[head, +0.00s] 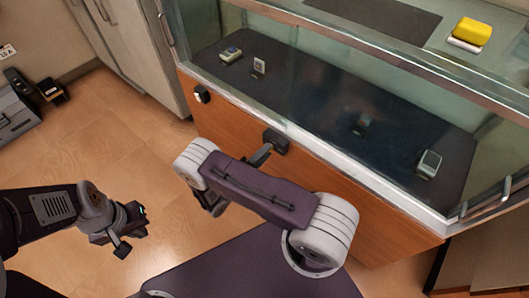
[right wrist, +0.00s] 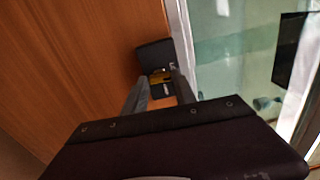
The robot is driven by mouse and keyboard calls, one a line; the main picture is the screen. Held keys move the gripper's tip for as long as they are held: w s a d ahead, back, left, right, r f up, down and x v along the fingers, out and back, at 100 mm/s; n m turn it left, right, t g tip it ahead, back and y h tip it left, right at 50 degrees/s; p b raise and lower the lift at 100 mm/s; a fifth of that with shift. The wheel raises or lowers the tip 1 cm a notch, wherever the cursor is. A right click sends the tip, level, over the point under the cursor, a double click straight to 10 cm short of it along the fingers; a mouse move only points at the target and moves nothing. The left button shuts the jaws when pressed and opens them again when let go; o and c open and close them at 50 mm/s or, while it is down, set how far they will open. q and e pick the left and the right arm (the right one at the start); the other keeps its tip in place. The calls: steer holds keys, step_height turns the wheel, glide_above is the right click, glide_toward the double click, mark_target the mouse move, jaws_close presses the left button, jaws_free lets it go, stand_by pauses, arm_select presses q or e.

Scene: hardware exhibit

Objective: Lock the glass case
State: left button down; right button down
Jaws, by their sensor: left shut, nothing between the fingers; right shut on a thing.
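The glass case (head: 330,130) has a wooden front panel and a metal-framed glass top. A dark lock block (head: 275,141) sits on the panel just below the glass edge. It also shows in the right wrist view (right wrist: 151,53), with a small yellow-and-dark piece (right wrist: 160,78) at its face. My right gripper (head: 262,154) reaches up to the block and is shut on the small piece, its fingers (right wrist: 160,88) on either side. The piece's exact shape is partly hidden. My left gripper (head: 128,232) is shut and empty, low over the floor at left.
A second small black fitting (head: 201,94) is on the panel further left. Several small devices stand inside the case, and a yellow object (head: 472,32) lies on top at right. Grey cabinets (head: 130,45) stand at back left.

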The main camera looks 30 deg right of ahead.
steer(key=shift+n, duration=0.4)
steer(key=c, duration=1)
jaws_free()
steer(key=shift+a, duration=0.1)
steer(key=v, duration=0.9)
steer(key=shift+p, duration=0.45)
